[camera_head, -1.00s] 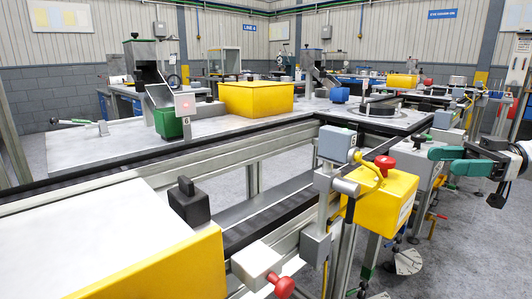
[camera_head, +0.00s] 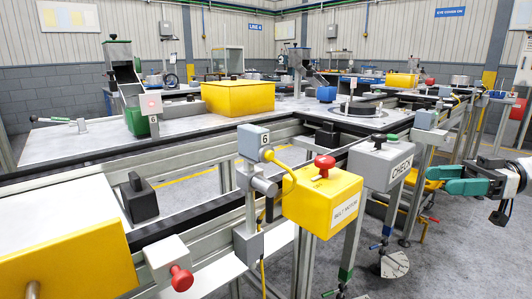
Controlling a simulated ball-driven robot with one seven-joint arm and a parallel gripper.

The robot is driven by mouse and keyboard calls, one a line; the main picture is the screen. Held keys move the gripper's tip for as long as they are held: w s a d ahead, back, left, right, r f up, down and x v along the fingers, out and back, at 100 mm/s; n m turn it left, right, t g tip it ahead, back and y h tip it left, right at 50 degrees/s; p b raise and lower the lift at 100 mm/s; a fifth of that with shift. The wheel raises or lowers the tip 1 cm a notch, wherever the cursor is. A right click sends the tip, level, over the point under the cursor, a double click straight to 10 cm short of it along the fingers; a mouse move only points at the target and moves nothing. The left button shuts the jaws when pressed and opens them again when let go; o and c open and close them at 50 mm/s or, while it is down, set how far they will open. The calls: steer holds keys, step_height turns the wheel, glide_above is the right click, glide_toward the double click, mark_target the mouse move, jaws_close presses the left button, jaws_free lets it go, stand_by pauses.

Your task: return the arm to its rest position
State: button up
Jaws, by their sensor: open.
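My gripper (camera_head: 452,178) shows at the right edge of the head view. Its two green fingers point left and stand apart, with nothing seen between them. The dark and silver wrist of my arm (camera_head: 505,178) is behind them, partly cut off by the picture edge. The gripper appears over grey floor, to the right of the grey CHECK box (camera_head: 380,163). I cannot tell its exact distance from that box.
A yellow box with a red button (camera_head: 322,200) stands left of the CHECK box. A conveyor line (camera_head: 190,165) runs across the left, with a yellow bin (camera_head: 237,96) and a green bin (camera_head: 137,121) behind it. Grey floor (camera_head: 450,255) is open at lower right.

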steer(key=s+a+f+m+h, duration=0.15)
steer(key=a+f, duration=0.25)
steer(key=f, duration=0.5)
steer(key=a+f+m+h, duration=0.15)
steer(key=a+f, duration=0.25)
steer(key=f, duration=0.4)
steer(key=s+a+f+m+h, duration=0.1)
steer(key=a+f+m, duration=0.3)
steer(key=f, duration=0.5)
steer(key=s+a+f+m+h, duration=0.3)
steer(key=s+f, duration=0.5)
steer(key=f, duration=0.1)
steer(key=s+a+f+m+h, duration=0.2)
steer(key=s+a+f+h, duration=0.1)
steer(key=s+f, duration=0.55)
steer(key=s+d+m+h, duration=0.2)
steer(key=s+d+h, duration=0.2)
steer(key=s, duration=0.6)
steer(key=s+d+m+h, duration=0.2)
steer(key=s+d+h, duration=0.2)
steer(key=s, duration=0.6)
step_height(320, 180, up, 26)
steer(key=p, duration=2.7)
steer(key=shift+a+r+g, duration=0.2)
steer(key=shift+a+g, duration=0.1)
